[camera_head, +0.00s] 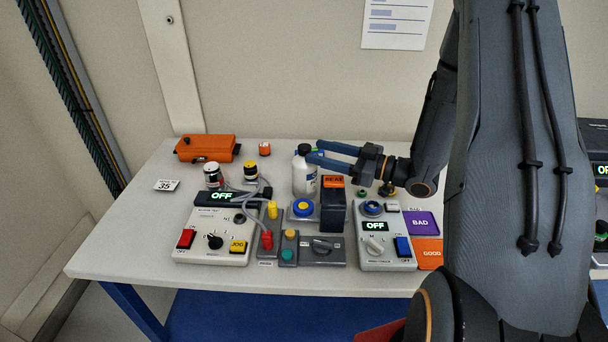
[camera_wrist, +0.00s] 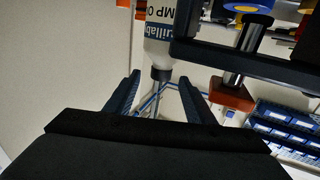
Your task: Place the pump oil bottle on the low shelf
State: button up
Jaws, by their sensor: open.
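The pump oil bottle (camera_head: 304,178), white with a black cap, stands upright on the table, left of a dark box. It shows upside down in the wrist view (camera_wrist: 160,45), with part of its label readable. My gripper (camera_head: 314,152) reaches in from the right at cap height, its blue fingers open. In the wrist view, the gripper's fingers (camera_wrist: 158,88) lie to either side of the cap's line, with nothing clamped between them. Whether a finger touches the bottle is unclear. A blue shelf surface (camera_head: 240,312) shows low under the table's front edge.
The dark box (camera_head: 333,208) with an orange label stands close right of the bottle. Control boxes (camera_head: 212,235), cables and switches crowd the front of the table (camera_head: 120,250). An orange case (camera_head: 206,148) lies at the back left. The table's left side is mostly clear.

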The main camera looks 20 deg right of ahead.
aim_at(305, 146)
jog(key=p+x, duration=0.2)
jog(key=x, duration=0.2)
jog(key=shift+a+r, duration=0.2)
jog(key=shift+a, duration=0.05)
jog(key=shift+w+a, duration=0.3)
grip_shut()
